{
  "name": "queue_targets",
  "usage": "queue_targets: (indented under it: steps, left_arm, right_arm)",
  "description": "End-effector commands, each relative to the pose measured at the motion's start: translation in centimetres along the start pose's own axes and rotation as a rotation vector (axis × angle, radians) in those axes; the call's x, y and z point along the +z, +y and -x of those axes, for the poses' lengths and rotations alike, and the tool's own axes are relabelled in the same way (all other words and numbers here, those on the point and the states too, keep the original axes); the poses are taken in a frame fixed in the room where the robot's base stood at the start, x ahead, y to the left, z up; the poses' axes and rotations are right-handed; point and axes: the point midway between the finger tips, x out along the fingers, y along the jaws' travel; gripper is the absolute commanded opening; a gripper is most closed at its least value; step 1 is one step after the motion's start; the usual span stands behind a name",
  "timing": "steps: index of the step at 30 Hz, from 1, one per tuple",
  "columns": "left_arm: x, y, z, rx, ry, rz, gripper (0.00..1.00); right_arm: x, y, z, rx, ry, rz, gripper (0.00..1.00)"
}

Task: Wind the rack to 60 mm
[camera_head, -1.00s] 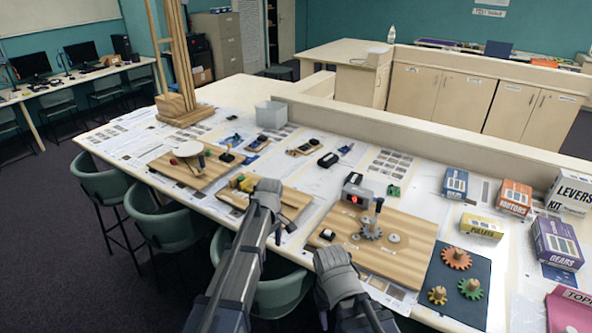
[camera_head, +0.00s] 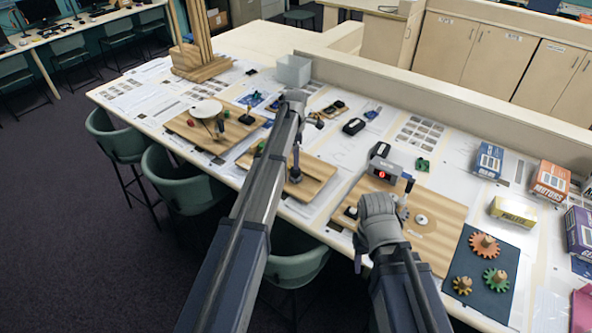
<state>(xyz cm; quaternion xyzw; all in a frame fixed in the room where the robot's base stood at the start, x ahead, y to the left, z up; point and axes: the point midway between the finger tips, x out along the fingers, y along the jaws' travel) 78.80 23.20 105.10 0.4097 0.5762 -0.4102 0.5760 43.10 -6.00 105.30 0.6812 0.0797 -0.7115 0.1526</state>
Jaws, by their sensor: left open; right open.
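The right wooden board (camera_head: 445,223) carries a grey box (camera_head: 383,170) with a small red display, too small to read. A flat pale disc (camera_head: 421,219) lies on this board, and a grey gear (camera_head: 403,212) shows partly beside my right gripper. A dark upright handle (camera_head: 409,186) stands by the gear. I cannot make out a rack or its scale. My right gripper (camera_head: 377,203) is open above the board's left part, hiding some of it. My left gripper (camera_head: 296,97) is open and further back, beyond the middle board (camera_head: 313,181), which its arm partly covers.
A dark mat (camera_head: 480,283) with several loose coloured gears lies at the front right. Kit boxes (camera_head: 550,182) line the right side. The left board (camera_head: 186,129) bears a white disc (camera_head: 206,109). A clear bin (camera_head: 293,70) stands at the back, near a low ledge (camera_head: 440,95).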

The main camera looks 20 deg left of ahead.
Motion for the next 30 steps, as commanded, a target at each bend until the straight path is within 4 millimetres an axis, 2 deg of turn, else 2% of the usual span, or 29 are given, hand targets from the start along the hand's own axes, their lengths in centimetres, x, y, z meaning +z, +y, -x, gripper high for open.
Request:
queue_targets:
  steps: [1,12,24,30]
  left_arm:
    - [0.0,0.0,-1.2,0.0,0.0,-0.001,0.82]
    - [0.0,0.0,-5.7,0.0,0.0,-0.001,0.82]
    - [0.0,0.0,-6.1,0.0,0.0,-0.001,0.82]
    - [0.0,0.0,-6.1,0.0,0.0,-0.001,0.59]
  right_arm:
    - [-0.1,-0.1,-1.2,0.0,0.0,0.001,0.5]
    - [-0.3,-0.5,-5.6,0.001,0.0,0.001,0.5]
    - [-0.3,-0.6,-6.0,0.001,0.0,0.001,0.5]
    - [-0.3,-0.6,-6.0,0.001,0.0,0.001,0.5]
